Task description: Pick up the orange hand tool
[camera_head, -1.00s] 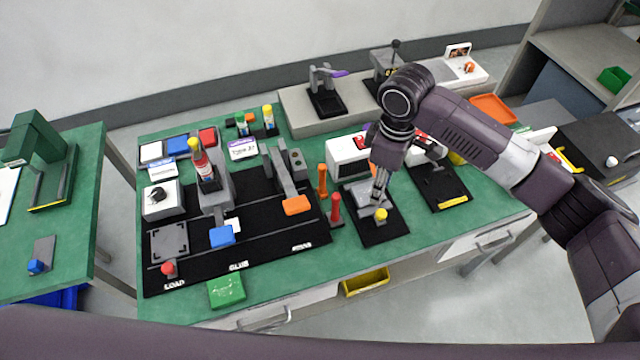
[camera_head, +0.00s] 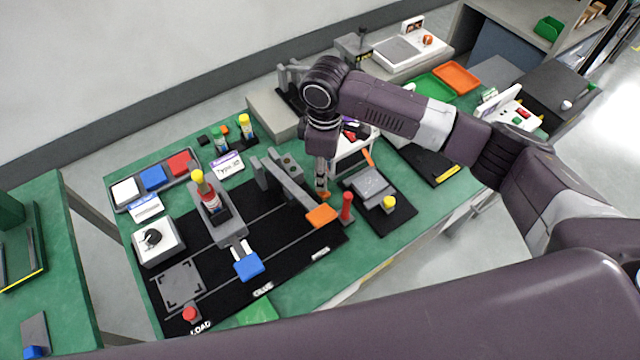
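The orange hand tool (camera_head: 324,194) stands upright on the green bench, left of a similar red tool (camera_head: 347,207). Only a little of it shows, because my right gripper (camera_head: 322,182) is over it from above. The fingers point down and line up with the tool's upper part. They are small and overlap the orange, so I cannot tell whether they are closed on it. My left gripper is out of view.
Close by on the left is a lever with an orange pad (camera_head: 321,216) on the black mat (camera_head: 285,245). A grey fixture with a yellow knob (camera_head: 389,202) stands to the right. A white box (camera_head: 355,152) is behind the gripper.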

